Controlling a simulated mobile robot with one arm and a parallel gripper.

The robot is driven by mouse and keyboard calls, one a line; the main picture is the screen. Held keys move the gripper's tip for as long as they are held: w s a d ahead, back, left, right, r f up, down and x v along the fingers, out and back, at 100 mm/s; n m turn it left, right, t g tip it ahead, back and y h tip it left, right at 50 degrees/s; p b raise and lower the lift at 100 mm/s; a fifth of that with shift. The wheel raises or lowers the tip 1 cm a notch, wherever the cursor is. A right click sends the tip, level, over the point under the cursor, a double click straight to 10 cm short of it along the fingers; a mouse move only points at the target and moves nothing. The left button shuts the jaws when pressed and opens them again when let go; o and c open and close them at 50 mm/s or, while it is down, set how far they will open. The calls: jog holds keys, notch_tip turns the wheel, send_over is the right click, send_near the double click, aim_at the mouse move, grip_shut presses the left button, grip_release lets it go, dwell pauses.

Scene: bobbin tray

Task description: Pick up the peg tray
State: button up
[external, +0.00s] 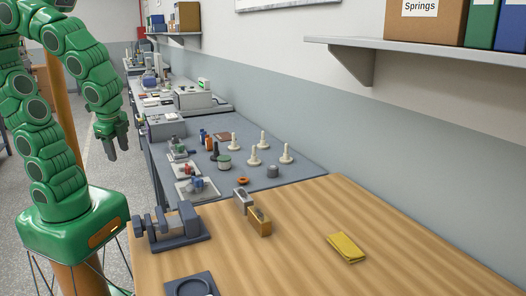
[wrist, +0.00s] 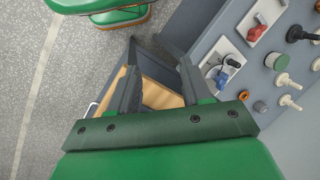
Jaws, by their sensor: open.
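My gripper (external: 115,148) hangs fingers down over the floor, left of the grey bench. In the wrist view my gripper (wrist: 148,46) is open, with nothing between its fingers. No tray is clearly marked as the peg tray. Two pale flat trays lie near the bench's left edge. One holds red parts (external: 186,170) and the nearer one holds blue parts (external: 197,184). In the wrist view the red part (wrist: 258,30) and blue part (wrist: 233,63) show on them, right of my gripper.
A green-sided spool (external: 224,161) and a grey dome (external: 272,171) stand among the pegs. A wall shelf (external: 420,52) overhangs at right.

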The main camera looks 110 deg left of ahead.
jog(key=w+a+r+m+y, duration=0.1)
jog(key=w+a+y, duration=0.15)
jog(key=a, duration=0.55)
jog(key=w+a+r+g+y, duration=0.1)
jog(key=w+a+y, duration=0.15)
jog(key=a, duration=0.45)
jog(key=w+a+r+m+y, duration=0.1)
jog(key=w+a+r+y, duration=0.15)
jog(key=a, duration=0.55)
jog(key=m+t+y, duration=0.4)
jog(key=m, duration=1.3)
send_over(254, 155)
jog(key=d, duration=0.6)
jog(key=shift+h, duration=0.25)
jog(key=f, duration=1.9)
jog(key=shift+s+a, duration=0.2)
jog(key=shift+s, duration=0.1)
jog(key=shift+x, duration=1.05)
jog(key=x, duration=0.3)
jog(key=shift+s+f, duration=0.1)
jog(key=shift+f, duration=0.25)
jog(key=shift+x, duration=0.95)
